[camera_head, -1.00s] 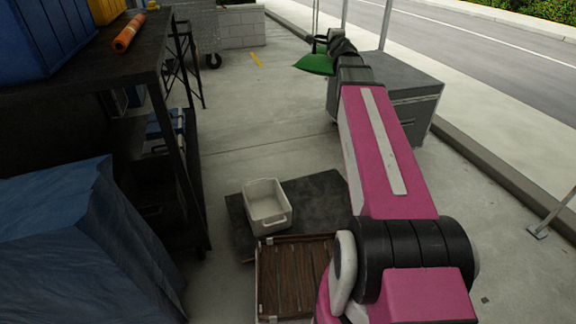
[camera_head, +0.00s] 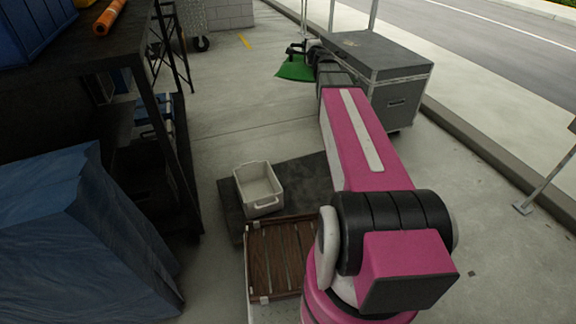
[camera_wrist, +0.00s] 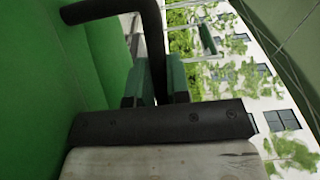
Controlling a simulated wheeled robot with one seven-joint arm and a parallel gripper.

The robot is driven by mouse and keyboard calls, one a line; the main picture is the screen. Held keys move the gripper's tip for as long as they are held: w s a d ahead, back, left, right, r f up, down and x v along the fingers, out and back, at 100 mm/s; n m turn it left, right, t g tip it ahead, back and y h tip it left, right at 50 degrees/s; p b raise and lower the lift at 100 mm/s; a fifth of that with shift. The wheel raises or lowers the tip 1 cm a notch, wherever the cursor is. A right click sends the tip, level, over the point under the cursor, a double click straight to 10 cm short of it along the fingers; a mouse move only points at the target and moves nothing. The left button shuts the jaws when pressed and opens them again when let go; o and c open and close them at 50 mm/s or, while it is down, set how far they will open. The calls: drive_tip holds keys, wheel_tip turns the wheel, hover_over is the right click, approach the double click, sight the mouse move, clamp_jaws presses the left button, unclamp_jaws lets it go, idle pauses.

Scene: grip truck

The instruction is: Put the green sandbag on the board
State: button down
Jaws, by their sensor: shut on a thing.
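The green sandbag (camera_head: 295,70) hangs off the ground at the far end of my outstretched arm, left of a grey case. My gripper (camera_head: 303,47) is shut on its black handle. In the wrist view the sandbag (camera_wrist: 45,100) fills the left side, and my gripper's green-padded fingers (camera_wrist: 152,82) close around the dark handle bar. A dark flat board (camera_head: 302,178) lies on the ground nearer me, well apart from the sandbag. A white bin (camera_head: 258,188) stands on its left part. My arm hides the board's right part.
A grey case (camera_head: 400,95) stands on the right beside my arm. A black shelf (camera_head: 165,110) and a blue-covered pile (camera_head: 75,235) line the left. A brown slatted wooden tray (camera_head: 278,262) is in front. The concrete between shelf and case is clear.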

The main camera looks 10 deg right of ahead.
wheel_tip(320, 180, down, 17)
drive_tip(key=w+n+g+y, duration=0.1)
drive_tip(key=w+n+y, duration=0.1)
drive_tip(key=n+y, duration=0.15)
drive_tip(key=s+f+n+g+y, duration=0.15)
drive_tip(key=s+f, duration=0.25)
drive_tip(key=f, duration=0.9)
drive_tip(key=s+f+n+g+y, duration=0.1)
drive_tip(key=s+f+y, duration=0.2)
drive_tip(key=f, duration=1)
drive_tip(key=s+f+n+g+y, duration=0.15)
drive_tip(key=s+f, duration=0.25)
drive_tip(key=f, duration=0.8)
drive_tip(key=w+d+f, duration=0.8)
drive_tip(key=d+f, duration=0.1)
drive_tip(key=f, duration=0.2)
drive_tip(key=shift+f+y, duration=0.25)
drive_tip(key=shift+y, duration=0.2)
drive_tip(key=shift+f, duration=0.2)
drive_tip(key=c, duration=1.1)
unclamp_jaws()
drive_tip(key=shift+f, duration=0.1)
